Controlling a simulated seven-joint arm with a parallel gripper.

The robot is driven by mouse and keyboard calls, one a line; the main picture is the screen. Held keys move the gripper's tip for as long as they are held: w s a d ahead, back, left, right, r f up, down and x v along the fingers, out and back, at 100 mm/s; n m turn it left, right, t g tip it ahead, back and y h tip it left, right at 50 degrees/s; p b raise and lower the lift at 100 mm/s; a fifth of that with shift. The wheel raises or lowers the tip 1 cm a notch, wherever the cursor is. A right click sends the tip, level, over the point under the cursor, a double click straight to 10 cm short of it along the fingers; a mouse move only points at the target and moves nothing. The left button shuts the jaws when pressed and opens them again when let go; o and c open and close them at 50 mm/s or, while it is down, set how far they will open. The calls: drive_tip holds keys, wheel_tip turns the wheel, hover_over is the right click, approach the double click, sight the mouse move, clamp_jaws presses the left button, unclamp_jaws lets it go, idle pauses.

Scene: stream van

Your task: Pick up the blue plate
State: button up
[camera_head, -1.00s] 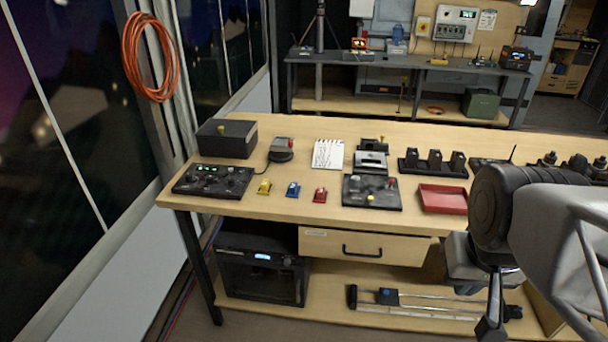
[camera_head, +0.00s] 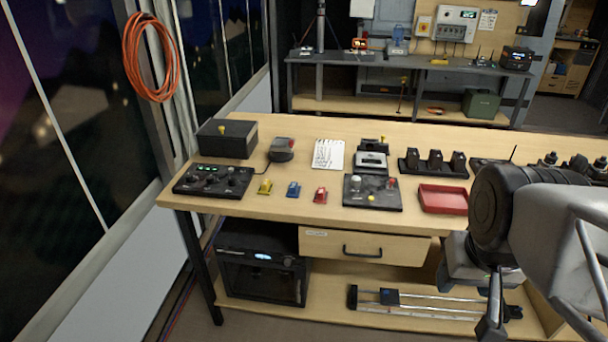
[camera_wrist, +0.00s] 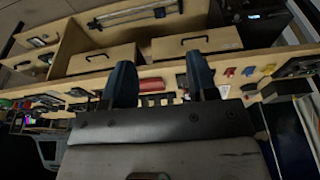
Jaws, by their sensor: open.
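The blue plate (camera_head: 293,189) is a small blue piece lying on the wooden workbench, between a yellow piece (camera_head: 265,187) and a red piece (camera_head: 320,195). It also shows as a small blue spot in the wrist view (camera_wrist: 248,71), right of my fingers. My gripper (camera_wrist: 160,78) is open and empty, with its two dark blue fingers apart and the bench beyond them. It is well away from the blue plate. In the head view my arm fills the lower right, in front of the bench.
Black control boxes (camera_head: 213,181) and (camera_head: 372,192) stand left and right of the small pieces. A red tray (camera_head: 443,199) lies farther right. A black box (camera_head: 227,138), a notepad (camera_head: 328,154) and a drawer (camera_head: 364,244) are nearby. Bare bench lies in front of the pieces.

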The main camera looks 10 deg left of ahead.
drive_tip(key=w+a+f+t+y, duration=0.1)
drive_tip(key=w+a+f+t, duration=0.1)
drive_tip(key=w+a, duration=0.65)
drive_tip(key=w+a+f+n+t+y, duration=0.15)
drive_tip(key=w+a, duration=0.35)
drive_tip(key=w, duration=0.6)
drive_tip(key=w+a+f+t+y, duration=0.1)
drive_tip(key=w+a+f+t, duration=0.15)
drive_tip(key=w+a, duration=0.55)
drive_tip(key=w+a+f+t+h, duration=0.1)
drive_tip(key=w+a+f, duration=0.1)
drive_tip(key=w+a, duration=0.15)
drive_tip(key=w+a+f+t, duration=0.2)
drive_tip(key=w+f, duration=0.1)
drive_tip(key=w, duration=0.2)
drive_tip(key=m+t+h, duration=0.1)
drive_tip(key=t+h, duration=0.1)
approach(294, 189)
drive_tip(key=shift+w+a+r, duration=0.2)
drive_tip(key=shift+w+r, duration=0.45)
drive_tip(key=shift+w, duration=0.3)
drive_tip(key=shift+w+a+f+m+h, duration=0.15)
drive_tip(key=shift+a+f+m+h, duration=0.15)
drive_tip(key=shift+a+f, duration=0.2)
drive_tip(key=shift+w+f, duration=0.1)
drive_tip(key=shift+x, duration=1.2)
